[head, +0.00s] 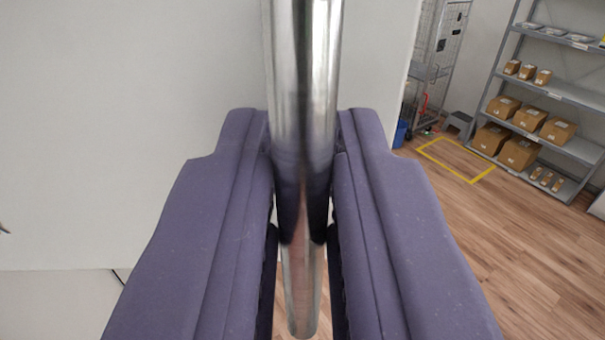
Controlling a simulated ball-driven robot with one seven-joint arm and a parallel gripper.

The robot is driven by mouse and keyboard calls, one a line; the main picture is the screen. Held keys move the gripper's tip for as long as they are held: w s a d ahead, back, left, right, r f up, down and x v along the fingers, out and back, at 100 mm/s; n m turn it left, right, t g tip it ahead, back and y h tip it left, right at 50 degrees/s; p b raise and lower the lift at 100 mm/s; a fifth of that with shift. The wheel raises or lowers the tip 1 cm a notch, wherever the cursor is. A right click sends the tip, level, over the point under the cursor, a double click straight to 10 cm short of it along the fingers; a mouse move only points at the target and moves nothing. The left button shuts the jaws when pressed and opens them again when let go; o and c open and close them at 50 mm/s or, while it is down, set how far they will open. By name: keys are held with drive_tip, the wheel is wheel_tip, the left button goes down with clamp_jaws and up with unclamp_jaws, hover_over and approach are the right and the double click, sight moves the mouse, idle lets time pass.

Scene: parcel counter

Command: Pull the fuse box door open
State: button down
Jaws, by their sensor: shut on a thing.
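A shiny metal bar handle (303,60) runs upright through the middle of the head view, from the top edge down to a rounded lower end between my fingers. My gripper (303,180) is shut on the handle, with one purple-grey finger on each side of it. A large pale flat panel (130,90), which looks like the fuse box door, fills the left and centre behind the handle. Its right edge shows to the right of the handle. Where the handle joins the panel is hidden, and I cannot tell how far the door stands open.
At the right, a grey shelf rack (545,95) holds several cardboard boxes. A wire cage trolley (437,50) and a blue bin (400,133) stand behind the panel's edge. A yellow floor marking (455,160) lies on the wooden floor (500,235), which is clear at the lower right.

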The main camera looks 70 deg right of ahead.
drive_tip(key=c, duration=1.4)
unclamp_jaws()
drive_tip(key=shift+o, duration=0.2)
drive_tip(key=p+v, duration=0.1)
drive_tip(key=v, duration=0.7)
